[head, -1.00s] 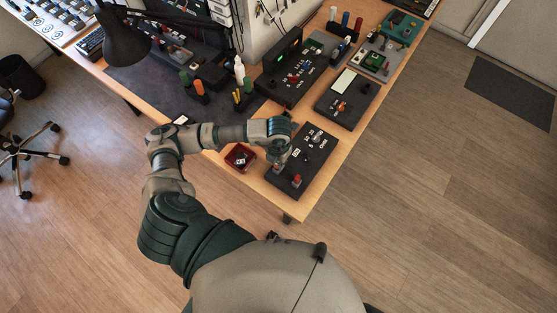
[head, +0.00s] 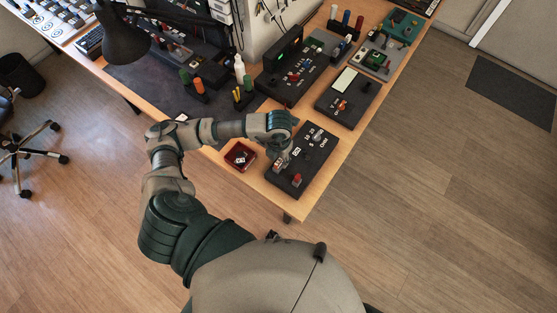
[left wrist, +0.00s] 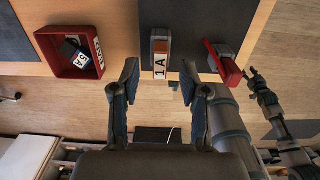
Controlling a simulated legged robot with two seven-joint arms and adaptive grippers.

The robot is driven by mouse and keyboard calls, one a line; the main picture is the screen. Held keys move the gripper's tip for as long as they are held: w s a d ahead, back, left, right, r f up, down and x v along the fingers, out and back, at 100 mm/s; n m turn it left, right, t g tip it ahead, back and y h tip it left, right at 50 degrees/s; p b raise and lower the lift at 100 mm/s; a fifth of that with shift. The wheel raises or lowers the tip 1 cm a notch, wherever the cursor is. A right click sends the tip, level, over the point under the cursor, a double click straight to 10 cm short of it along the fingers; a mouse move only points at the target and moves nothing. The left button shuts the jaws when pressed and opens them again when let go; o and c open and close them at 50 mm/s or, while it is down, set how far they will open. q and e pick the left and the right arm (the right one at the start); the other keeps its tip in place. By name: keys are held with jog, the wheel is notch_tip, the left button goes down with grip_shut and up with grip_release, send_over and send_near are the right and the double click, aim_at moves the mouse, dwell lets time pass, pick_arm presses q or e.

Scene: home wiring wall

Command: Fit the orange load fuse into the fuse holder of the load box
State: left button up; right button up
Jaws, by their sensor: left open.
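The load box (head: 318,150) is a dark box near the table corner, with a row of parts on its top. Its near edge shows in the left wrist view (left wrist: 195,14). The load fuse (left wrist: 160,47), light with an orange band and a "1A" label, stands at that edge. My left gripper (left wrist: 160,76) is open, a finger on each side of the fuse line with clear gaps. In the head view my left gripper (head: 282,161) is over the box's left side.
A red switch (left wrist: 222,62) stands close to the right of the fuse. Another dark box (head: 348,98) lies behind the load box. The table edge is close in front.

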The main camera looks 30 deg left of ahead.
aim_at(279, 162)
pick_arm(q)
notch_tip(279, 162, up, 9)
dwell(0.8)
